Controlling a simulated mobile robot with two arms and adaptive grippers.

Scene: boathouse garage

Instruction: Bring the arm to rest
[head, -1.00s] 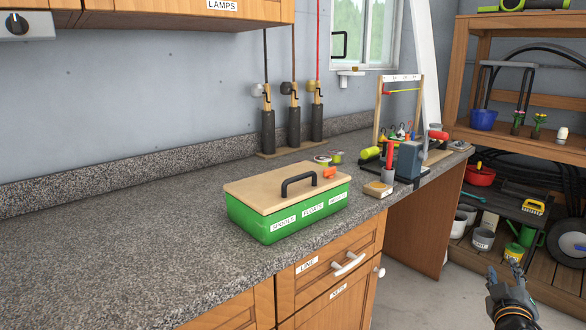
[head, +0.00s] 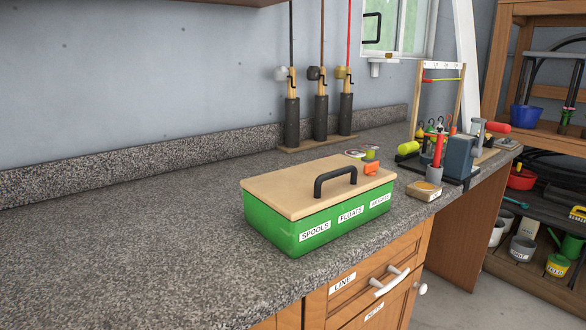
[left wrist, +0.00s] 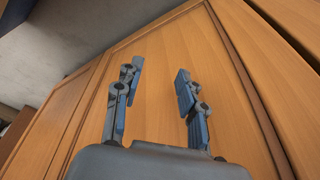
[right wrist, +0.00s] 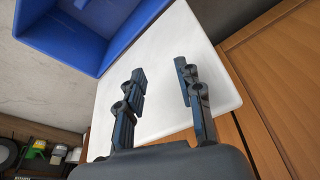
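My left gripper (left wrist: 158,88) is open and empty in the left wrist view, in front of a wooden cabinet panel (left wrist: 170,60). My right gripper (right wrist: 160,90) is open and empty in the right wrist view. Behind its fingers are a white flat surface (right wrist: 215,75) and a blue bin (right wrist: 85,30). Neither gripper shows in the head view.
A green box (head: 275,232) with a wooden lid stands on the granite counter (head: 120,250). Three rods stand in a rack (head: 318,142) by the wall. A grey device (head: 459,155) is at the right end. The left counter is clear.

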